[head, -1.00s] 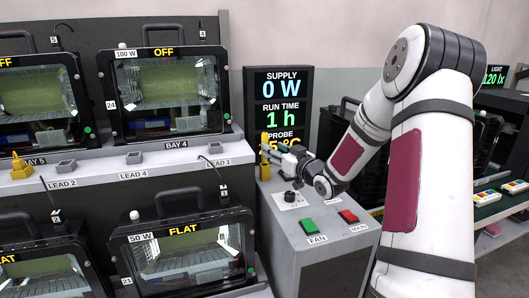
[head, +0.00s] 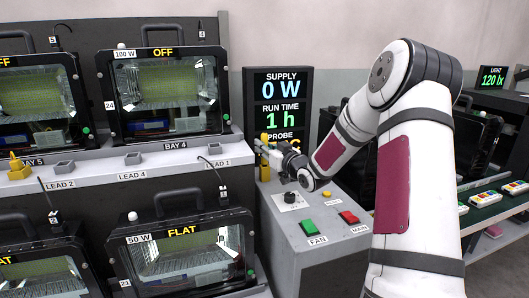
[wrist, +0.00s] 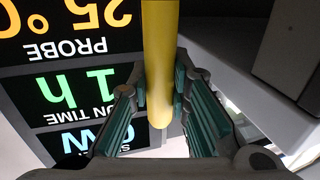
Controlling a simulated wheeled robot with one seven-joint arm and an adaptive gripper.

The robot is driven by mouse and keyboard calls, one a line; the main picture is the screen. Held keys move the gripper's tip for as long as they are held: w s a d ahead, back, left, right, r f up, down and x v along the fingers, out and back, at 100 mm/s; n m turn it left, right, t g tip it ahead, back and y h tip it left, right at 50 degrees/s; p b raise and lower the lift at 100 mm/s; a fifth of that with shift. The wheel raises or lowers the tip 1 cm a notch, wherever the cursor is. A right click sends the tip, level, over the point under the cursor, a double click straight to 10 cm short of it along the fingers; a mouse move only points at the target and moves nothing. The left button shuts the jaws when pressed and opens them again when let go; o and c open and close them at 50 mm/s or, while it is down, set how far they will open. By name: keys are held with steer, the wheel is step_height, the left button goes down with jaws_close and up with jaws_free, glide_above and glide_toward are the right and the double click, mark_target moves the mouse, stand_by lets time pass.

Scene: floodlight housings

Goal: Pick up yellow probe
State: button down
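The yellow probe (head: 264,139) stands upright beside the display, at the back left of the grey console. It also shows in the wrist view (wrist: 160,50) as a smooth yellow rod with a rounded end. My gripper (head: 271,150) is level with the probe and has reached it from the right. In the wrist view, the green-padded fingers of my gripper (wrist: 160,88) are spread on either side of the rod. Narrow gaps seem to show between pads and rod; firm contact is not visible. The probe's lower part is partly hidden in the head view.
The console (head: 328,262) carries a black knob (head: 290,197), a green FAN button (head: 307,226) and a red MAIN button (head: 349,217). The display (head: 280,85) stands close behind. Floodlight housings (head: 167,95) fill the shelves at left. A yellow piece (head: 18,169) sits at far left.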

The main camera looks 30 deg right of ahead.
step_height(320, 180, up, 10)
steer(key=shift+p, duration=0.9)
stand_by(0.7)
